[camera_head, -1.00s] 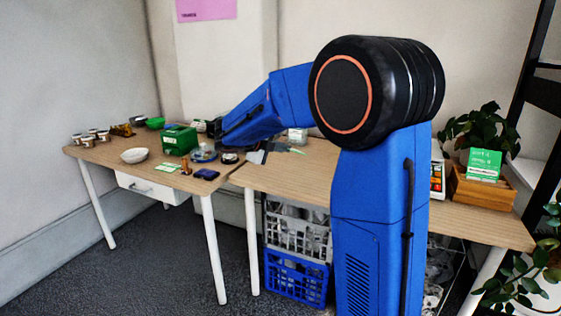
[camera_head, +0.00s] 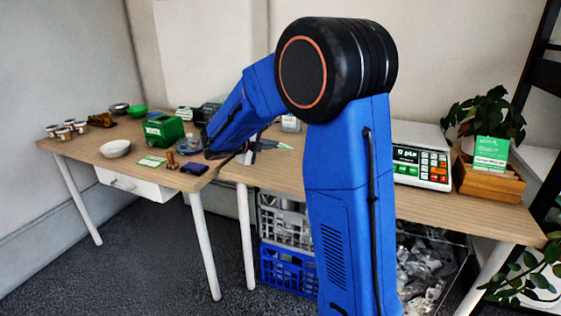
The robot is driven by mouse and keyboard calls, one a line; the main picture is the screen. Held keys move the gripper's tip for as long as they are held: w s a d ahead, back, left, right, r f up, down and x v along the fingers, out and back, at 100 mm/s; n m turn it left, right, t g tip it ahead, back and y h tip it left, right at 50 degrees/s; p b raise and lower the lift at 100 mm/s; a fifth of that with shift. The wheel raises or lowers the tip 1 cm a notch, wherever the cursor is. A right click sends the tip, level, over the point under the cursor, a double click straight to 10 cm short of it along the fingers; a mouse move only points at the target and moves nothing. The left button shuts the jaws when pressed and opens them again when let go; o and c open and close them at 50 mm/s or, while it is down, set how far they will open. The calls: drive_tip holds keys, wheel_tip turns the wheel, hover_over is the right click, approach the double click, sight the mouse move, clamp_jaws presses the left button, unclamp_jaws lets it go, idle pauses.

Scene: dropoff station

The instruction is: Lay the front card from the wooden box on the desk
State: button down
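The wooden box (camera_head: 488,186) stands on the right part of the desk (camera_head: 450,212), in front of a potted plant. A green and white card (camera_head: 491,152) stands upright in the box, facing me. It is not clear whether other cards stand behind it. My arm reaches over the desk and bends down to the left. My gripper (camera_head: 247,154) is low near the junction of the two desks, far to the left of the box.
A scale with a keypad (camera_head: 421,168) stands just left of the box. The left desk (camera_head: 88,149) holds a green box (camera_head: 163,130), a white bowl (camera_head: 116,148), jars and small items. The plant (camera_head: 484,115) is behind the box. Bare desk lies in front of the scale.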

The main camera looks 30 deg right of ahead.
sight(272, 162)
drive_tip(key=shift+f, duration=1.95)
drive_tip(key=c, duration=2.2)
unclamp_jaws()
drive_tip(key=shift+a, duration=0.1)
drive_tip(key=shift+v, duration=3.95)
drive_tip(key=shift+r, duration=0.1)
drive_tip(key=a+r, duration=0.1)
drive_tip(key=r, duration=0.3)
drive_tip(key=s+a+r, duration=0.1)
drive_tip(key=r, duration=0.2)
drive_tip(key=shift+a, duration=0.35)
